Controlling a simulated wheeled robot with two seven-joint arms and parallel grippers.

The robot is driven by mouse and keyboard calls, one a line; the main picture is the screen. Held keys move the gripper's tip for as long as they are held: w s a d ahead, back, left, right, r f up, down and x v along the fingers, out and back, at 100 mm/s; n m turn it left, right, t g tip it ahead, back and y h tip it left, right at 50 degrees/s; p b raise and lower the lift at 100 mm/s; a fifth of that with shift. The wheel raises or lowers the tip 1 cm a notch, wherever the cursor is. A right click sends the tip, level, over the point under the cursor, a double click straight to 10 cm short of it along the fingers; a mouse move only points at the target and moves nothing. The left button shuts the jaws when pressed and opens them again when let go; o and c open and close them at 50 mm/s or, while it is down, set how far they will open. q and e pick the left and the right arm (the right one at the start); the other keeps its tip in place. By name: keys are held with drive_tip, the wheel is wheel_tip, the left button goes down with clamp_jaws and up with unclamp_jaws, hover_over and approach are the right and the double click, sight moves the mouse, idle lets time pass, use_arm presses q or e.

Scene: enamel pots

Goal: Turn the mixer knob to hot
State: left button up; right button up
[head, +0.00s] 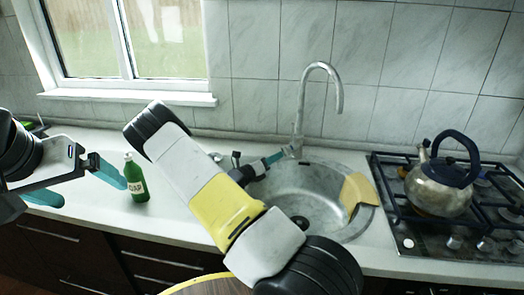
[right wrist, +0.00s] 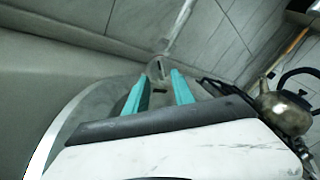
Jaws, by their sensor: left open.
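The grey metal mixer tap (head: 298,128) stands behind the sink, with a tall curved spout. Its knob (head: 290,151) is at the left of the tap's base, small and partly hidden by my right gripper (head: 278,157). In the right wrist view, my right gripper's teal fingers (right wrist: 160,82) are apart, and the tap's base and knob (right wrist: 155,68) show in line with the gap between their tips. I cannot tell whether they touch the knob. My left gripper (head: 94,194) is open and empty at the left, beside the green soap bottle (head: 137,180).
The round metal sink (head: 335,178) has a yellow cloth or board (head: 357,190) at its right rim. A kettle (head: 440,188) stands on the gas hob (head: 490,238) at the right, also seen in the right wrist view (right wrist: 285,108). My right arm crosses the counter's middle.

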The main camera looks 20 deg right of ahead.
drive_tip(key=shift+v, duration=1.9)
